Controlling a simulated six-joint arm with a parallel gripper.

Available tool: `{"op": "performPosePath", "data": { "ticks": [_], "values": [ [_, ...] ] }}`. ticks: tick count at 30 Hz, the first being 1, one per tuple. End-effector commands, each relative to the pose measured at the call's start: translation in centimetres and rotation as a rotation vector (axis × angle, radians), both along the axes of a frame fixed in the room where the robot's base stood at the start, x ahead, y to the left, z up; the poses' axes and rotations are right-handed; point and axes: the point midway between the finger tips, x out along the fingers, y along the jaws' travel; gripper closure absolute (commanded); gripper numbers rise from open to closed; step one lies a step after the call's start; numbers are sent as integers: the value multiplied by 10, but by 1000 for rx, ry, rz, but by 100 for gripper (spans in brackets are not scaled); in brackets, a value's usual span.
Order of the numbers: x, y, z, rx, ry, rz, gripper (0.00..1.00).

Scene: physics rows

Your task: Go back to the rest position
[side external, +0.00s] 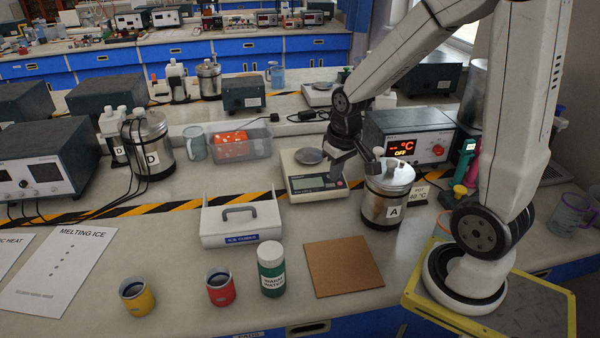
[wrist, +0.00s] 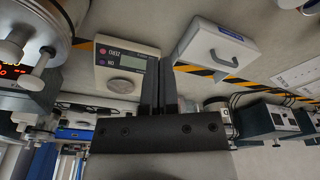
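My gripper (side external: 343,168) is above the back right part of the white scale (side external: 312,195), beside the metal canister labelled A (side external: 388,205). In the wrist view its two dark fingers (wrist: 157,75) lie side by side with hardly any gap, and nothing shows between them. The scale (wrist: 128,60) shows just left of the fingers there, with a round metal pan that looks empty. I cannot tell the exact height of the fingertips above the bench.
An ice cubes box (side external: 240,220) with a handle stands left of the scale. A green bottle (side external: 271,270), a red cup (side external: 219,288), a yellow cup (side external: 137,298) and a brown board (side external: 343,266) are in front. A heater unit (side external: 410,135) reading OFF stands behind canister A.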

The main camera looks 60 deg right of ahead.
Motion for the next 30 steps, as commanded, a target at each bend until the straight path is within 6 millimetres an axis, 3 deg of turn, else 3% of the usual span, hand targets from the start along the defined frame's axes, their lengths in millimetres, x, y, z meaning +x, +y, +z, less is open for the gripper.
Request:
{"op": "performPosePath", "data": {
  "ticks": [8,18,24,30],
  "values": [
    [-7,-68,16,17,44,-171,100],
    [-37,-146,35,51,93,-365,100],
    [-56,-177,44,71,112,-446,100],
    [-66,-191,49,80,120,-484,100]
  ]
}}
